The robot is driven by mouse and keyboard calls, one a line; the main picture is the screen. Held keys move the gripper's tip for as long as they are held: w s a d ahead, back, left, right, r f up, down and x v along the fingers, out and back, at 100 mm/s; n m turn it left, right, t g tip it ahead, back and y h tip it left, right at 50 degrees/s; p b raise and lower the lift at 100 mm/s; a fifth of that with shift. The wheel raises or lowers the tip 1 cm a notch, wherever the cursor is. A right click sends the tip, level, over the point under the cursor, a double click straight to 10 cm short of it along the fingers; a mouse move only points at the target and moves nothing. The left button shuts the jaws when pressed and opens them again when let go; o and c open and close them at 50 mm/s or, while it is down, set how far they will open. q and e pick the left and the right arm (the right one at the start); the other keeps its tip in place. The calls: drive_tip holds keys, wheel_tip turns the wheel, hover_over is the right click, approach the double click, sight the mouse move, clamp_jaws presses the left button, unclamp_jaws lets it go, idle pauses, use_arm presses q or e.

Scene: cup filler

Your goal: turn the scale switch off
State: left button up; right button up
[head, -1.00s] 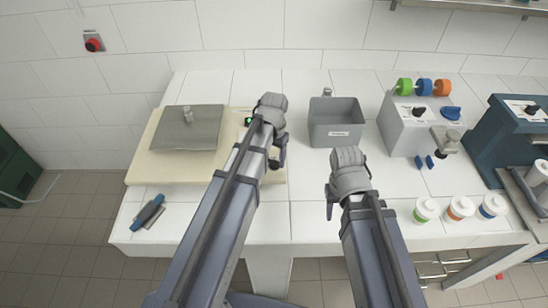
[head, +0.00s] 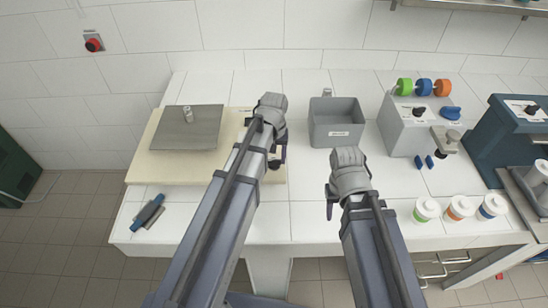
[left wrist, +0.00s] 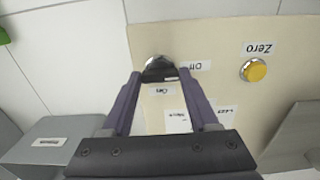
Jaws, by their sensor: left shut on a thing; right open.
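The scale has a cream body (head: 139,168) with a grey weighing plate (head: 180,135) and stands on the left of the bench. In the left wrist view its panel shows the black scale switch (left wrist: 159,73), labelled On and Off, and a yellow Zero button (left wrist: 254,70). The switch bar lies crosswise, its pale-marked end toward the Off label. My left gripper (head: 276,160) is at the right end of the scale; in the wrist view its fingers (left wrist: 161,76) are on either side of the switch, shut on it. My right gripper (head: 332,207) is open and empty, right of the scale.
A small metal weight (head: 188,114) stands on the plate. A grey bin (head: 335,137) is behind my right gripper. A grey dispenser (head: 405,135), several lidded cups and a blue machine (head: 505,140) stand to the right. A blue-handled tool (head: 149,211) lies front left.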

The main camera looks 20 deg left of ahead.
sight(274, 161)
idle(0.4)
use_arm(q)
drive_tip(key=o, duration=1.4)
drive_tip(key=shift+r, duration=0.1)
wheel_tip(274, 161, up, 8)
drive_tip(key=p, duration=0.8)
drive_tip(key=shift+s+f, duration=0.1)
drive_tip(key=shift+f, duration=0.15)
drive_tip(key=s+d+f+m+b, duration=0.1)
drive_tip(key=s+d+m, duration=0.1)
drive_tip(key=s+d, duration=0.1)
drive_tip(key=s+d+f+m+b, duration=0.2)
drive_tip(key=s+d, duration=0.2)
drive_tip(key=s, duration=0.2)
drive_tip(key=s+d+f+m+y+b, duration=0.1)
drive_tip(key=s+d+m, duration=0.2)
drive_tip(key=s, duration=0.2)
drive_tip(key=shift+s+d+f+b, duration=0.2)
drive_tip(key=shift+s+d+b, duration=0.05)
drive_tip(key=shift+d+b, duration=0.15)
